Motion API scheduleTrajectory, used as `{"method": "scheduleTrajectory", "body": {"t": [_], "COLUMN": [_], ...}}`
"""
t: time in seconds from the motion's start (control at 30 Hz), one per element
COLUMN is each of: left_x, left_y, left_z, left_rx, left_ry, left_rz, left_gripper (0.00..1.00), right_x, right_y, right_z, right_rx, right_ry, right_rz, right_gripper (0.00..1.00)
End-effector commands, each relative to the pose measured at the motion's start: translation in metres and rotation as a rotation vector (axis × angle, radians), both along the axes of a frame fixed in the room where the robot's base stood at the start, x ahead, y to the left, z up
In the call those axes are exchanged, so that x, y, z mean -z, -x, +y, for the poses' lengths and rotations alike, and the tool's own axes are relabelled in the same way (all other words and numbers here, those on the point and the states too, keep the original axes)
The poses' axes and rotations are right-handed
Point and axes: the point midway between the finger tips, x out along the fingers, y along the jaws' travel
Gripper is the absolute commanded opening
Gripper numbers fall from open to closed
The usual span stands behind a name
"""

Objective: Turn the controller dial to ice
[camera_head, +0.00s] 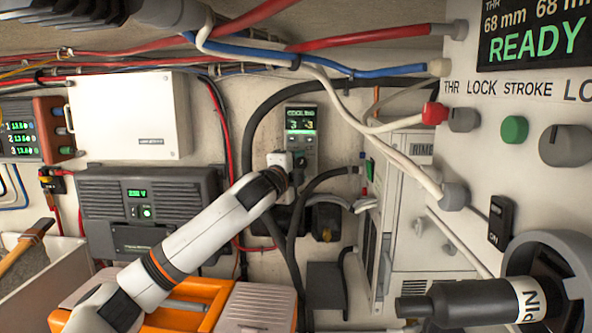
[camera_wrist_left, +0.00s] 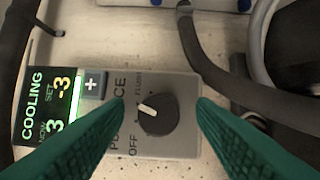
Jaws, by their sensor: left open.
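The controller (camera_head: 302,130) is a narrow grey panel on the back wall with a lit green screen headed COOLING. In the left wrist view its screen (camera_wrist_left: 52,105) appears turned sideways and shows SET -3. The round dark dial (camera_wrist_left: 160,118) sits on the grey face, and its white pointer is toward the picture's left. Labels around it include OFF and FLUSH; a label ending in CE is partly covered. My left gripper (camera_wrist_left: 161,103) is open, its green fingers on either side of the dial with gaps visible. In the head view the left gripper (camera_head: 292,176) is in front of the controller's lower part.
Hoses and cables (camera_head: 330,85) run around the controller. A dark charger unit (camera_head: 150,205) and a white box (camera_head: 125,115) are at left. An orange case (camera_head: 190,305) lies below my left arm. A white cabinet (camera_head: 430,250) stands to the right.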

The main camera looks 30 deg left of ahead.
Motion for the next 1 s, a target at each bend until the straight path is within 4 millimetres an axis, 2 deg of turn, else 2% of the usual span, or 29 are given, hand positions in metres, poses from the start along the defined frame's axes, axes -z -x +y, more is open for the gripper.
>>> {"method": "scheduleTrajectory", "body": {"t": [0.17, 0.5, 0.63, 0.8, 1.0], "left_x": [0.003, 0.006, 0.006, 0.004, 0.003], "left_y": [0.014, 0.083, 0.103, 0.116, 0.118], "left_z": [-0.001, -0.014, -0.017, -0.02, -0.02], "left_rx": [-0.001, 0.001, 0.0, 0.001, 0.001], "left_ry": [-0.001, -0.004, -0.004, -0.001, 0.0], "left_rz": [-0.002, -0.001, 0.0, 0.001, 0.002], "left_gripper": [0.51, 0.51, 0.51, 0.51, 0.51], "right_x": [0.011, 0.047, 0.054, 0.058, 0.058], "right_y": [0.0, 0.0, 0.0, 0.001, 0.0], "right_z": [0.001, 0.002, 0.002, 0.002, 0.002], "right_rx": [0.0, 0.001, 0.001, 0.0, 0.0], "right_ry": [-0.001, -0.003, -0.003, -0.003, -0.003], "right_rz": [0.0, 0.001, 0.001, 0.001, 0.001], "right_gripper": [0.0, 0.0, 0.0, 0.0, 0.0]}}
